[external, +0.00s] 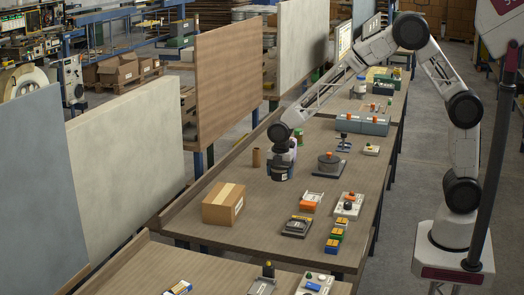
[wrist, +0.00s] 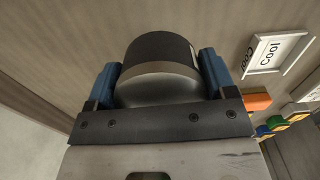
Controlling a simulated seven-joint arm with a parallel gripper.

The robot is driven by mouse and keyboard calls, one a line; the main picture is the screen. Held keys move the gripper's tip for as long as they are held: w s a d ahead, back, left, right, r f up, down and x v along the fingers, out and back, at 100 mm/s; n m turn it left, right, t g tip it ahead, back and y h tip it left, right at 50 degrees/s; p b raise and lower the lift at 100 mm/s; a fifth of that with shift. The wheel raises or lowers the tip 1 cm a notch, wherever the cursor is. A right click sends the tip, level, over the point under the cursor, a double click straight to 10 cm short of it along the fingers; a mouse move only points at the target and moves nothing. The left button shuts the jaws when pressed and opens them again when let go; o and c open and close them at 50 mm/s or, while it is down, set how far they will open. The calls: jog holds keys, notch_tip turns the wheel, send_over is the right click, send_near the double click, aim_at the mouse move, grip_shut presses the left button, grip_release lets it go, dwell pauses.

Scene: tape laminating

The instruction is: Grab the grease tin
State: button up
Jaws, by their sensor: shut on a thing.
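A round tin (wrist: 160,52), dark grey with a pale silvery band and end, fills the middle of the wrist view; I take it to be the grease tin, though no label shows. The two blue fingers of my gripper (wrist: 160,76) are on either side of it, closed on its sides.
The cardboard box (external: 223,203) stands at the front left of my gripper. A small brown cylinder (external: 256,157) is close on its left. A framed "Cool" sign (wrist: 272,53) lies nearby.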

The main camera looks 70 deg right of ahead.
jog(key=shift+s+d+r, duration=0.15)
jog(key=shift+s, duration=1.3)
jog(key=shift+s+d+r, duration=0.1)
jog(key=shift+s+r, duration=0.05)
jog(key=shift+s, duration=1.3)
